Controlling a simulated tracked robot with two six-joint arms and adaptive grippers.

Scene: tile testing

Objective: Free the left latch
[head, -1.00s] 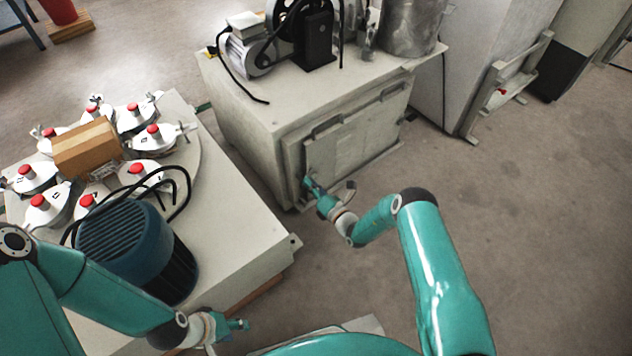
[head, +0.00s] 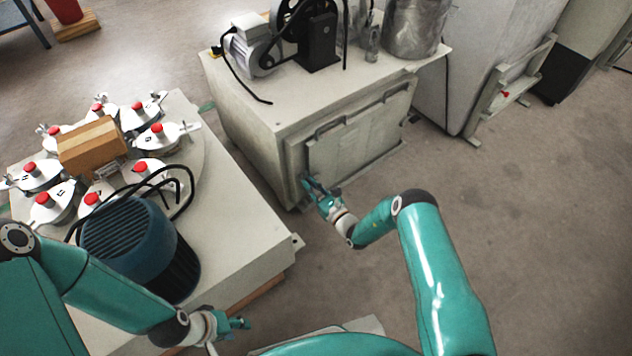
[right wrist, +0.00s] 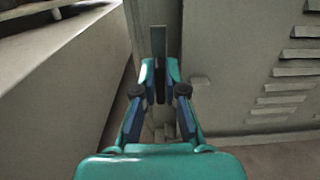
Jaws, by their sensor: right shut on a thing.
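My right gripper (head: 309,183) is at the lower left of that panel. In the right wrist view, my right gripper (right wrist: 160,80) is shut on a narrow upright grey metal bar, the left latch (right wrist: 158,42), which sticks up beyond the fingertips. The fingers hide the lower part of the latch. My left gripper (head: 240,323) is low in the head view, away from the cabinet, with nothing visible in it; its opening is unclear.
A motor with a belt wheel (head: 250,50) and a metal pot (head: 415,30) stand on the cabinet. At left, a bench (head: 235,235) carries a blue motor (head: 125,240), a wooden block (head: 92,147) and several white red-knobbed parts. Floor right of my right arm is clear.

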